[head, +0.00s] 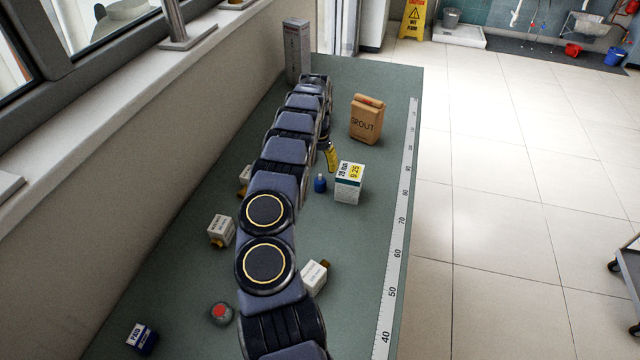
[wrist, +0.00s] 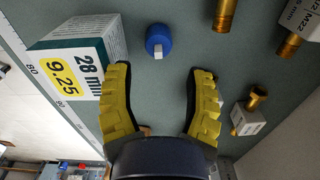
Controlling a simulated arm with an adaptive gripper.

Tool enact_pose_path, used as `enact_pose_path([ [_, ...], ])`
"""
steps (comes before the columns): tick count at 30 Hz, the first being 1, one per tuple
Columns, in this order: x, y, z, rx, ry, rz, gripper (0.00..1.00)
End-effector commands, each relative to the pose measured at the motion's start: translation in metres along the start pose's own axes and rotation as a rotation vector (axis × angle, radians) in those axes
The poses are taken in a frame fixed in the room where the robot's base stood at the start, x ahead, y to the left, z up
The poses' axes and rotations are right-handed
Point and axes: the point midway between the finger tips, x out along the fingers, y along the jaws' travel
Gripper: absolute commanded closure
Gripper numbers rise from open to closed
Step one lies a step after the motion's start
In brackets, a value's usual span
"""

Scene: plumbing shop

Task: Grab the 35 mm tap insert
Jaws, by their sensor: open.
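A small blue round piece (wrist: 158,42) with a pale square stub, resembling a tap insert, stands on the bench in the wrist view. It also shows in the head view (head: 320,184); no size is readable on it. My gripper (wrist: 160,75), with yellow fingers, is open and empty. In the wrist view the blue piece lies just beyond the gap between the fingertips, apart from both. In the head view my arm partly hides the gripper (head: 332,157). A white and green box (wrist: 78,62) marked "28 mm" and "9.25" stands close beside the left finger. I see no "35 mm" label.
Boxes with brass fittings (wrist: 250,115) stand right of my gripper in the wrist view. In the head view, a grout bag (head: 366,120) stands farther back. A grey piece with a red top (head: 221,313) and a blue box (head: 142,338) are nearer. A ruler strip (head: 398,230) lines the bench's right edge.

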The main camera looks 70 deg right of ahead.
Motion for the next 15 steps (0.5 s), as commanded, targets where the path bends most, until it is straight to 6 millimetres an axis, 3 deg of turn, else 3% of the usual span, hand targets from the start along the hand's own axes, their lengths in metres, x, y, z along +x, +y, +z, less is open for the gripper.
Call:
enact_pose_path([
  [8,0.026,0.001,0.001,-0.001,0.001,-0.002,0.47],
  [15,0.062,0.003,0.003,-0.001,0.000,0.001,0.47],
])
